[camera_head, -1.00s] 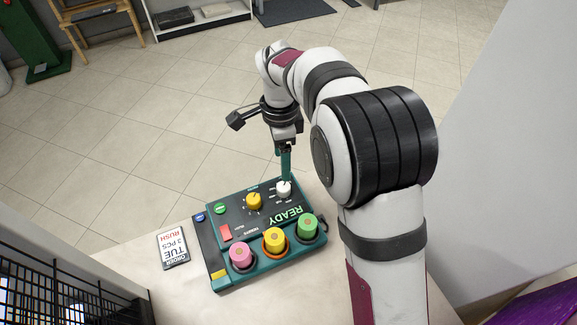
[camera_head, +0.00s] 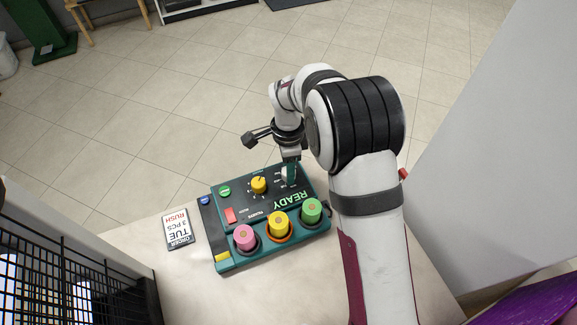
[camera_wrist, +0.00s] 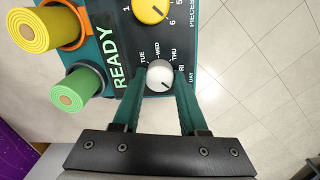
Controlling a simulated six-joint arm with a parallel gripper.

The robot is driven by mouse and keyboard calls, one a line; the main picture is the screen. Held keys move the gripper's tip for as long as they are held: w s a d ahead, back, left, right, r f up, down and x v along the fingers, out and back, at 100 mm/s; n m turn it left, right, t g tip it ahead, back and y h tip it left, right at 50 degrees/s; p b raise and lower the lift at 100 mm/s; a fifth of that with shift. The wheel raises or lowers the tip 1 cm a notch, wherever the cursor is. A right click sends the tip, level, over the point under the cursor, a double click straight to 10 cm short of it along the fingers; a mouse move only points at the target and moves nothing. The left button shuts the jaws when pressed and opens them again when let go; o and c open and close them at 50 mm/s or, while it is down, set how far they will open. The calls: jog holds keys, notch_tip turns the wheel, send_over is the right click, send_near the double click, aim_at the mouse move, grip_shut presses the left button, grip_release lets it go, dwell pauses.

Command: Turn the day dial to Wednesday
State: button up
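The day dial (camera_wrist: 160,75) is a white round knob on the teal and black panel (camera_head: 240,190). In the wrist view, day labels including TUE, WED and THU are printed around it. A dark mark on the knob appears toward its lower right; the exact setting is hard to read. My gripper (camera_wrist: 160,80) is over the dial, its two teal fingers apart, one on each side of the knob. Narrow gaps seem to show, and I cannot tell whether either finger touches. In the head view the gripper (camera_head: 289,174) partly hides the dial (camera_head: 285,176).
A yellow dial (camera_head: 259,185) sits left of the day dial. Pink (camera_head: 243,238), yellow (camera_head: 278,224) and green (camera_head: 311,211) cylinders stand along the panel's near side. An order card reading TUE, 3 PCS, RUSH (camera_head: 178,230) lies to the left. A black wire rack (camera_head: 70,275) is at lower left.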

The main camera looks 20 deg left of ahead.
grip_shut()
jog(key=shift+n, duration=0.3)
jog(key=n, duration=0.5)
jog(key=shift+n, duration=0.4)
jog(key=n, duration=0.6)
jog(key=shift+s, duration=0.1)
jog(key=n, duration=0.7)
jog(key=shift+n+t, duration=0.3)
jog(key=n, duration=0.6)
jog(key=shift+n, duration=0.3)
jog(key=o, duration=0.7)
grip_release()
